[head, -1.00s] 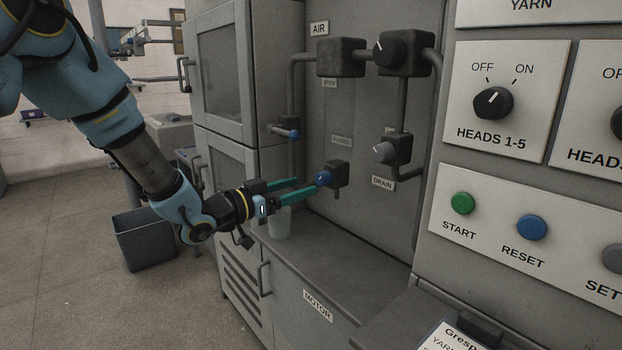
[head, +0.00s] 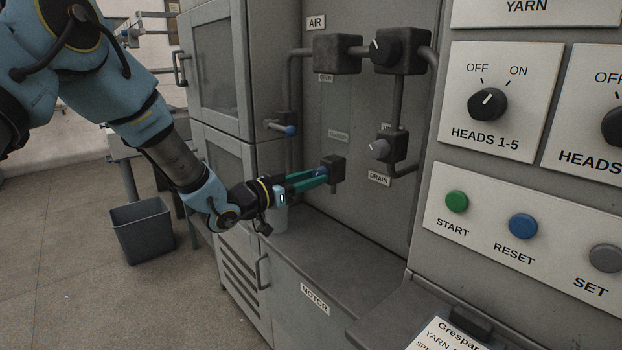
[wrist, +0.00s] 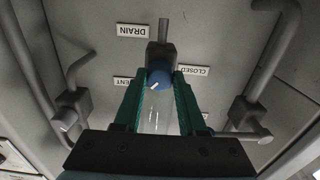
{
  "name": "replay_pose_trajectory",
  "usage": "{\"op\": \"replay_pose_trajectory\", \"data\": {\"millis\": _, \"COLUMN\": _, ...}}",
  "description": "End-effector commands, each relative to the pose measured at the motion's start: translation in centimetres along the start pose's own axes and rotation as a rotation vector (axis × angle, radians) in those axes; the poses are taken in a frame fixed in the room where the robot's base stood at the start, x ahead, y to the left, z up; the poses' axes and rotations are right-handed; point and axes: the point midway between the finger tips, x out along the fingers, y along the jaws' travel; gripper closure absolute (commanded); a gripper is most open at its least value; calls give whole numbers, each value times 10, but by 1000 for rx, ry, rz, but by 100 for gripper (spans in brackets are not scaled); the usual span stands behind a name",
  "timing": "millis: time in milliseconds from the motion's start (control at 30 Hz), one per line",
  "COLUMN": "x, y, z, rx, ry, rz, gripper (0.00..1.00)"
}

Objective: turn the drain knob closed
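A blue round knob (wrist: 159,77) with a white mark sits on a dark block on the grey panel. In the wrist view the mark points down and to the left. My gripper (head: 324,176) is open, with one green finger on each side of this knob. In the wrist view my gripper (wrist: 160,80) leaves little or no gap to the knob; contact cannot be told. In the head view the fingers mostly hide the knob (head: 321,171). A DRAIN label (wrist: 133,30) and a CLOSED label (wrist: 193,70) are near it, upside down in the wrist view.
A blue-tipped lever (head: 290,130) is to the upper left. A translucent cup (head: 279,219) stands below my gripper. The grey ledge (head: 340,255) is otherwise clear.

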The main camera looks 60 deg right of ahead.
Motion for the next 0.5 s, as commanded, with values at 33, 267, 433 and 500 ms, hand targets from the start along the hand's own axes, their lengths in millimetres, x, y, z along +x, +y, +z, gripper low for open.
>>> {"op": "replay_pose_trajectory", "data": {"millis": 33, "x": 0, "y": 0, "z": 0, "rx": 0, "ry": 0, "rz": 0, "gripper": 68}}
{"op": "replay_pose_trajectory", "data": {"millis": 267, "x": 0, "y": 0, "z": 0, "rx": 0, "ry": 0, "rz": 0, "gripper": 94}}
{"op": "replay_pose_trajectory", "data": {"millis": 433, "x": 0, "y": 0, "z": 0, "rx": 0, "ry": 0, "rz": 0, "gripper": 100}}
{"op": "replay_pose_trajectory", "data": {"millis": 500, "x": 0, "y": 0, "z": 0, "rx": 0, "ry": 0, "rz": 0, "gripper": 100}}
